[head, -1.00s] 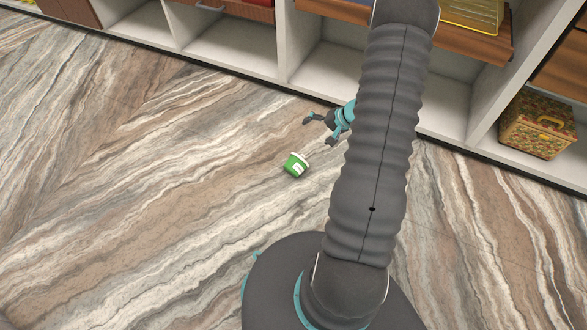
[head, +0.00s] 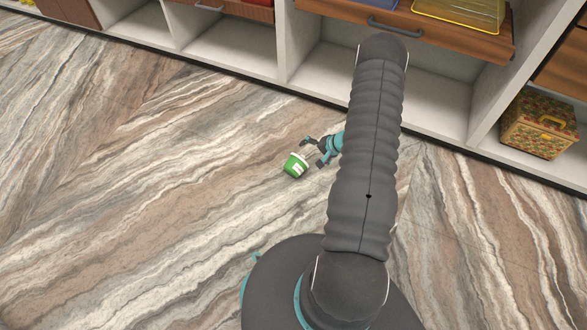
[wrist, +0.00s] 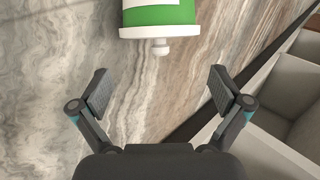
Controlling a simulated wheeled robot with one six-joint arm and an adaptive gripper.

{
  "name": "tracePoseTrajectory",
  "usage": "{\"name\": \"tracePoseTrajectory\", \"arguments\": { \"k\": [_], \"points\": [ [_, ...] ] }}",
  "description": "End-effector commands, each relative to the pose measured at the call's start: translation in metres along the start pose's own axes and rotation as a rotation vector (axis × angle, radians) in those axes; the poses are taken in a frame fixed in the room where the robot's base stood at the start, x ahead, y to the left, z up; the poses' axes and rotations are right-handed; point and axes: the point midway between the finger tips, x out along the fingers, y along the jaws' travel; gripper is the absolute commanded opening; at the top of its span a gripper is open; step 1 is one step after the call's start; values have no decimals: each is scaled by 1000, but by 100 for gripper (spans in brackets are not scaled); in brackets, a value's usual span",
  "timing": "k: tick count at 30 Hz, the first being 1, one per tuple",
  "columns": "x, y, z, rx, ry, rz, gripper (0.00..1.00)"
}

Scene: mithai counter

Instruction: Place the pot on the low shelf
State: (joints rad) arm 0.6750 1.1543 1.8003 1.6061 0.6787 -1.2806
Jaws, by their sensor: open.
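The pot is a small green container (head: 295,166) with a white label and a white lid. It lies on the marbled floor in front of the shelf unit. In the wrist view the pot (wrist: 158,15) is at the top, cut off by the frame edge, with its lid and round knob facing my gripper. My gripper (head: 312,152) is open and empty, just right of the pot in the head view. In the wrist view its two fingers (wrist: 159,82) are spread, with the knob ahead of them and apart from them. The low shelf (head: 380,85) is the white bottom compartment behind my arm.
More white low compartments (head: 235,48) stand to the left and look empty. A patterned box with a yellow handle (head: 540,125) sits in the right compartment. A wooden drawer (head: 440,35) holding a yellow wire tray (head: 460,12) sits above the low shelf. The floor at left is clear.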

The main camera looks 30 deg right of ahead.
Motion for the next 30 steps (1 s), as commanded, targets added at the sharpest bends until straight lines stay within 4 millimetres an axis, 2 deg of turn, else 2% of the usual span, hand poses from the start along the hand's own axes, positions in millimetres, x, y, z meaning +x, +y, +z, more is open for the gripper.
{"name": "tracePoseTrajectory", "arguments": {
  "k": [5,15,22,23,30],
  "points": [
    [9,0,2,1,-1,0,100],
    [51,0,8,-1,-1,0,100],
    [53,0,7,0,1,0,100],
    [53,0,7,0,1,0,95],
    [53,0,7,0,0,0,35]
  ]
}}
